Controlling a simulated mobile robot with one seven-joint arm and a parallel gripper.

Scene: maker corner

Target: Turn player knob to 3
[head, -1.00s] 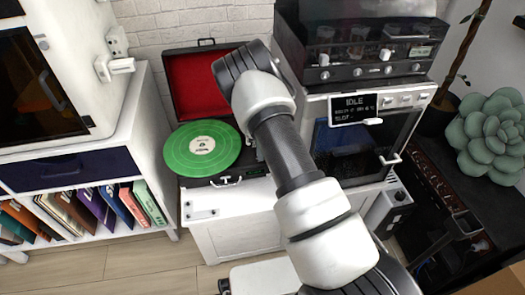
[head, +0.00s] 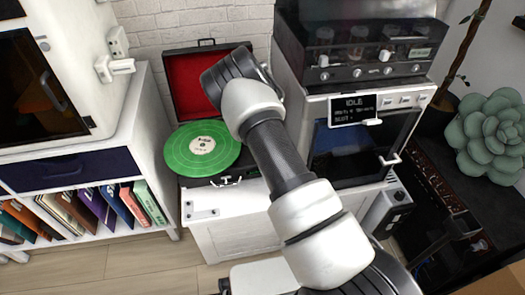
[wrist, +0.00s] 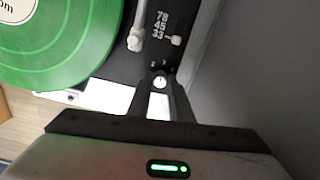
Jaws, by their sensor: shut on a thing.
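The record player (head: 190,181) stands on a white cabinet with its red-lined lid (head: 197,83) open and a green record (head: 203,147) on it. In the wrist view, the player's black deck (wrist: 115,62) carries printed numbers beside the tonearm (wrist: 136,38). The player knob (wrist: 160,82) is a small white round knob with a dark mark near the deck's edge. My gripper (wrist: 160,84) is shut on it, one finger on each side. In the head view my arm hides the gripper and the knob. I cannot tell which number the knob points to.
A small light control (wrist: 176,40) sits beside the numbers. A machine with an IDLE display (head: 360,109) stands right of the player. A shelf of record sleeves (head: 90,208) is at left. A grey wall-like surface (wrist: 250,70) is close right of my gripper.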

